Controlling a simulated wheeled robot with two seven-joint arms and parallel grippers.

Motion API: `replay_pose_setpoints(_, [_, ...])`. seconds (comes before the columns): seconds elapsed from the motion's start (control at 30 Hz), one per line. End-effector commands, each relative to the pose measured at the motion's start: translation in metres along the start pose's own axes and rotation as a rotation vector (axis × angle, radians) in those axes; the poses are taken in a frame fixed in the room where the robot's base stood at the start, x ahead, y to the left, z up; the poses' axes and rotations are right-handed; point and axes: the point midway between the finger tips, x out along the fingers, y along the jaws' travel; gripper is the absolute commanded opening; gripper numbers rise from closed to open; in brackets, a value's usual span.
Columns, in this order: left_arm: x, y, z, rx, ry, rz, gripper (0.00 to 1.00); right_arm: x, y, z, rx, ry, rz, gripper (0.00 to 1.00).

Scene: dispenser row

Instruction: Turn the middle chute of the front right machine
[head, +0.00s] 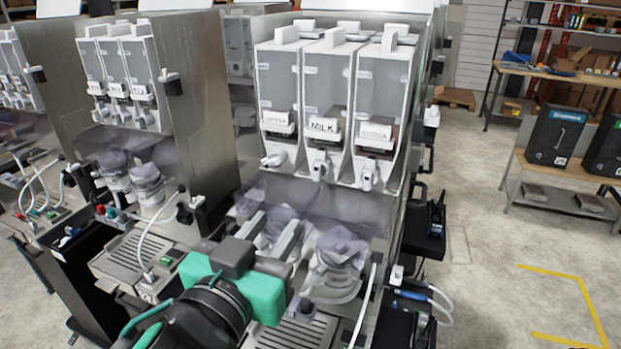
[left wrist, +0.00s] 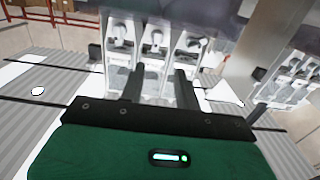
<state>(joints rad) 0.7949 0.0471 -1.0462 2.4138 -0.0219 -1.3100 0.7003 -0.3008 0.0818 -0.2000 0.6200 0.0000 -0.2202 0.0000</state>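The front right machine (head: 210,110) carries three clear canisters with white frames side by side. Its middle chute (head: 320,165) is a small white spout below the label reading MILK, between the left chute (head: 274,159) and the right chute (head: 370,175). It appears to hang downward. My left gripper (head: 272,226), green with grey fingers, is in front of the machine and lower in the picture than the chutes. In the left wrist view its two dark fingers (left wrist: 159,70) are apart with nothing gripped, pointing toward the row of white chutes (left wrist: 154,40). My right gripper is not in view.
Plastic-covered funnels (head: 340,250) sit below the canisters, close beside my left gripper. A second machine (head: 120,75) stands to the left. A bench (head: 570,170) with dark boxes is at the right, with open floor (head: 490,250) before it.

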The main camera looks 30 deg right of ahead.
Motion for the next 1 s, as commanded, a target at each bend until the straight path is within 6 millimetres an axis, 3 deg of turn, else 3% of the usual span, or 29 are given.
replay_pose_setpoints(0.13, [0.000,0.006,-0.004,0.009,0.008,0.012,0.33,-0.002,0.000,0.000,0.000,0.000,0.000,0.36])
replay_pose_setpoints(0.23, [0.011,0.005,-0.005,0.009,0.006,0.009,0.33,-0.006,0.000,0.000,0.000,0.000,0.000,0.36])
replay_pose_setpoints(0.7, [0.100,0.006,-0.008,0.009,0.007,0.010,0.33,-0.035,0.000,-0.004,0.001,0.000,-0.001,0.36])
replay_pose_setpoints(1.0, [0.131,0.006,-0.005,0.008,0.007,0.010,0.33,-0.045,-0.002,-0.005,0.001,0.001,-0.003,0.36])
